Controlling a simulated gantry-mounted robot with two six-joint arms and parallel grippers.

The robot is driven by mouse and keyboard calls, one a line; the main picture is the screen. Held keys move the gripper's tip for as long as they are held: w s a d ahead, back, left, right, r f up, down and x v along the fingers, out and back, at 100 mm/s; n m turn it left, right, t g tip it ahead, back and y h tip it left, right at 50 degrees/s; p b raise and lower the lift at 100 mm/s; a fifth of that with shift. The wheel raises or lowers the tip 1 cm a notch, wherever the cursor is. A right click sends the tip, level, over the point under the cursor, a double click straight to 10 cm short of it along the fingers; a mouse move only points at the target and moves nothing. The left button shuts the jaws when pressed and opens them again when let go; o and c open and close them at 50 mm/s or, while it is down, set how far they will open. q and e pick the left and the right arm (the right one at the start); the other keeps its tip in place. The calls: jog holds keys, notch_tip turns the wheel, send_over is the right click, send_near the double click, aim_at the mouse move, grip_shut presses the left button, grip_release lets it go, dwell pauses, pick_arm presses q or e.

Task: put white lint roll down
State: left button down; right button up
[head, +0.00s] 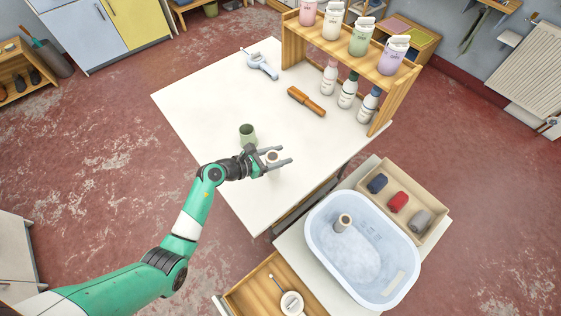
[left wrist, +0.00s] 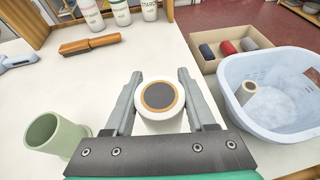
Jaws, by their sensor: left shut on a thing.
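My left gripper (head: 279,157) is shut on a white lint roll (head: 271,156) over the near part of the white table. In the left wrist view the white lint roll (left wrist: 160,97) stands upright between the two fingers, its brown core ring facing up. I cannot tell whether its base touches the table. My right gripper is not in view.
A blue-white tub (head: 365,245) with another roll (head: 343,222) is at the lower right, next to a wooden tray (head: 428,236) of coloured rolls. A wooden brush (head: 306,101) and a bottle shelf (head: 335,52) are farther back.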

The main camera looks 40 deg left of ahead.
pick_arm(q)
jog(key=shift+w+f+b, duration=0.15)
jog(key=shift+f+b, duration=0.3)
jog(key=shift+f, duration=0.45)
jog(key=shift+w+f+b, duration=0.1)
jog(key=shift+f+b, duration=0.3)
jog(key=shift+f, duration=0.5)
jog(key=shift+f, duration=0.15)
jog(key=shift+c, duration=1.1)
grip_release()
jog(key=p+v, duration=0.3)
jog(key=v, duration=0.9)
jog(key=shift+r, duration=0.25)
